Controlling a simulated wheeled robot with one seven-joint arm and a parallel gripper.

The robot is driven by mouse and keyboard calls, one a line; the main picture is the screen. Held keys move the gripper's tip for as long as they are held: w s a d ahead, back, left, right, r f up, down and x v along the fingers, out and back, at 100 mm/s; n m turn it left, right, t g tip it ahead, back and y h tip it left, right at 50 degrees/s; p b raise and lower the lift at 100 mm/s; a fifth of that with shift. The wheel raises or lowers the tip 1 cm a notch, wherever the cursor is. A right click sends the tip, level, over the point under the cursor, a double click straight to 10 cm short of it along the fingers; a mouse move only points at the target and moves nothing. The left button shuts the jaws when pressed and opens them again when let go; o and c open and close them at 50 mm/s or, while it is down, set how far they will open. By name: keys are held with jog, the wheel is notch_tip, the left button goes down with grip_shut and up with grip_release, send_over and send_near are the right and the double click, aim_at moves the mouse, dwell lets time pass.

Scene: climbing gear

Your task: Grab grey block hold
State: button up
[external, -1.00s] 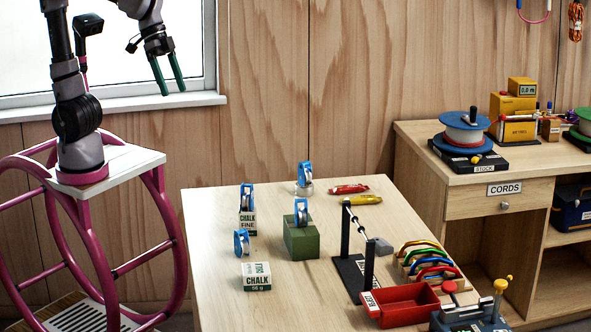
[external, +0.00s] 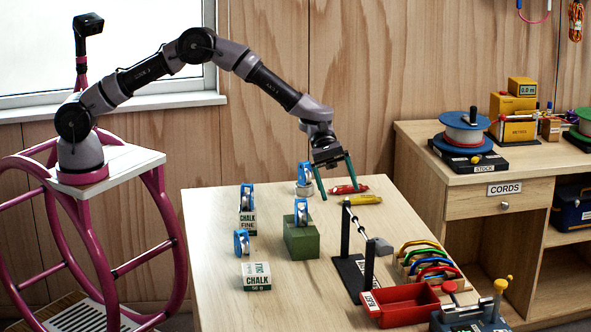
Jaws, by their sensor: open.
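Red and yellow pieces (external: 366,200) lie near the gripper. A green block (external: 301,239), chalk boxes (external: 256,277) and blue pulley-like items stand left. A red tray (external: 402,306) and a rack of coloured arcs (external: 424,262) are right. The table's front left (external: 225,310) is clear.

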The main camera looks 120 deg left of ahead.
aim_at(382, 246)
jog(key=a+f+n, duration=0.1)
jog(key=a+f, duration=0.1)
jog(key=f, duration=0.1)
jog(key=w+a+f+n+t, duration=0.1)
jog(key=a+f+n, duration=0.1)
jog(key=a+f, duration=0.1)
jog(key=a+f+n+t, duration=0.1)
jog(key=a+f+n, duration=0.1)
jog(key=shift+w+a+f, duration=0.35)
jog(key=shift+w+f, duration=0.05)
jog(key=shift+w+d+f+n+t, duration=0.1)
jog(key=shift+w+f+n+t, duration=0.2)
jog(key=shift+t, duration=0.1)
jog(key=x, duration=0.8)
jog(key=shift+f, duration=0.35)
jog(key=shift+x, duration=0.85)
jog(key=shift+r, duration=0.1)
grip_shut()
